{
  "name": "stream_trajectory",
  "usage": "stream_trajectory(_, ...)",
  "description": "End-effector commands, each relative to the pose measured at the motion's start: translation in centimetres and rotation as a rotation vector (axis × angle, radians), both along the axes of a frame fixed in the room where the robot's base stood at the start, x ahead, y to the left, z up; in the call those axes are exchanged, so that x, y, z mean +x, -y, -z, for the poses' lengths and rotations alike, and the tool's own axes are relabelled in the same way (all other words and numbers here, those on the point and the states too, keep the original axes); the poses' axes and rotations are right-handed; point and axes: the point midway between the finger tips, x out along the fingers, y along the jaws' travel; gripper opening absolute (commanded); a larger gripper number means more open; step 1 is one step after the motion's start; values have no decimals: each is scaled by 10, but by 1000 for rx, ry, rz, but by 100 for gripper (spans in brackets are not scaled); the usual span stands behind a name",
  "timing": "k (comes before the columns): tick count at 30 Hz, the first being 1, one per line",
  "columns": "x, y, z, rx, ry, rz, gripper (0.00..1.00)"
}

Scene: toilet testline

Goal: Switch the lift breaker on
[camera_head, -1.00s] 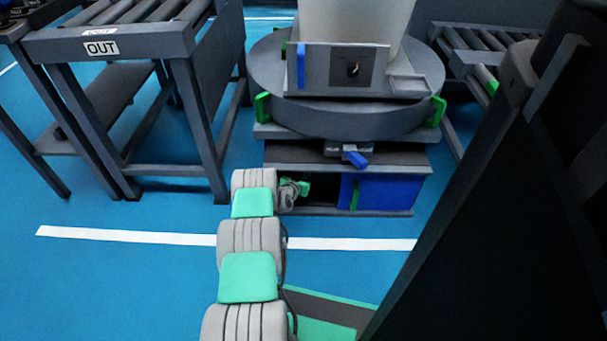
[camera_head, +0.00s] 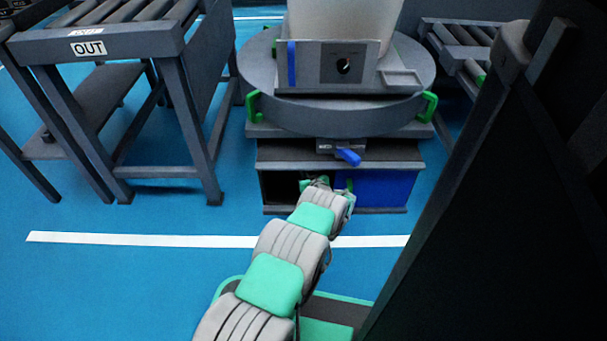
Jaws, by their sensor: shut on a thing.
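A low cabinet (camera_head: 271,151) stands under the round turntable, with a dark open bay (camera_head: 280,189) at left and a blue front panel (camera_head: 388,190) at right. A green handle (camera_head: 349,184) shows at the panel's left edge. My gripper (camera_head: 313,183) is small at the cabinet front, by the edge between bay and panel. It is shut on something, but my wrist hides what. I cannot make out the lift breaker or its position. A blue lever (camera_head: 348,157) on a small grey box (camera_head: 328,146) sits above my gripper, apart from it.
The turntable (camera_head: 290,114) has green handles and carries a pale bowl (camera_head: 345,20) and a grey panel (camera_head: 310,64) with a dark knob. A roller conveyor marked OUT (camera_head: 130,47) stands left. Blue floor (camera_head: 150,270) is open in front. A dark structure fills the right side.

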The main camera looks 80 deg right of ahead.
Motion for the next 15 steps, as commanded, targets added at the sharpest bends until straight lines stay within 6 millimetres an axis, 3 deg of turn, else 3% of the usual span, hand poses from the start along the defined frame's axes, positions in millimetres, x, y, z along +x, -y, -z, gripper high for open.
stream_trajectory(15,-1,2,1,0,-3,-30,0)
